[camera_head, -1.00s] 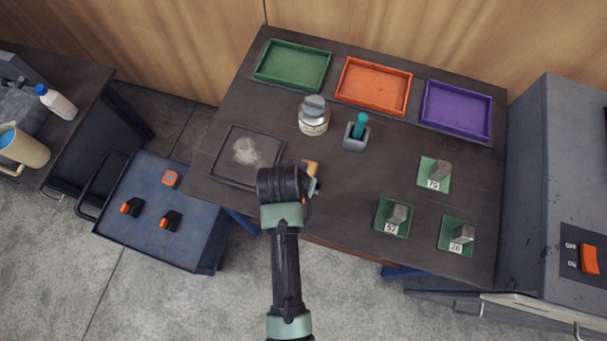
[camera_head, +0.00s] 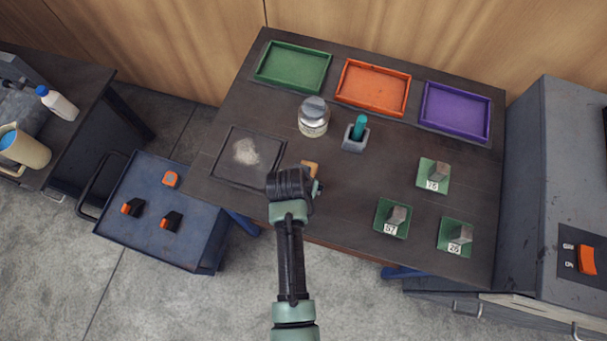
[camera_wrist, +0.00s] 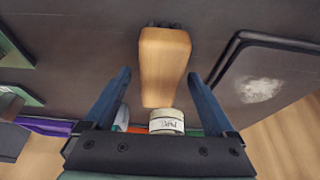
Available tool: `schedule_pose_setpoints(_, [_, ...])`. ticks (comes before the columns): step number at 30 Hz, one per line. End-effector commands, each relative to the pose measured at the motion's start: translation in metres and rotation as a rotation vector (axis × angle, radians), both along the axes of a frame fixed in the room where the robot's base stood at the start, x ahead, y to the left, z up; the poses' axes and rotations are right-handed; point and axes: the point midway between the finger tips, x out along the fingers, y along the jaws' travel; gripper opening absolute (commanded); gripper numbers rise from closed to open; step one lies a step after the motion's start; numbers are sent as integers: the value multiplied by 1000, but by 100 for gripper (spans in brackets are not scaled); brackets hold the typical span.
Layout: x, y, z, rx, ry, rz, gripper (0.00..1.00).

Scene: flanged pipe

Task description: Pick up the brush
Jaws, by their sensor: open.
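The brush (camera_wrist: 164,65) shows in the wrist view as a wooden block handle with dark bristles at its upper end. It lies on the dark table between the two blue fingers of my gripper (camera_wrist: 158,76). The fingers are open, with a gap on each side of the handle. In the head view only a small part of the brush (camera_head: 311,167) shows beside my wrist, near the table's front edge. My wrist hides the rest of it and most of my gripper there.
A dark square tray (camera_head: 226,176) with pale powder lies left of the brush. A glass jar (camera_head: 313,118) and a grey holder (camera_head: 355,143) with a teal-handled tool stand behind it. Green, orange and purple trays line the back. Small green trays with metal blocks stand at right.

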Motion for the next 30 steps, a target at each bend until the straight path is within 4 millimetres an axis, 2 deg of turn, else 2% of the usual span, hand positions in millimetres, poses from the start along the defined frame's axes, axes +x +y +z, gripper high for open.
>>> schedule_pose_setpoints(14, [0,0,-3,0,0,0,90])
schedule_pose_setpoints(17, [0,0,-3,0,0,0,76])
schedule_pose_setpoints(27, [0,0,-3,0,0,0,14])
schedule_pose_setpoints(30, [0,0,-3,0,0,0,0])
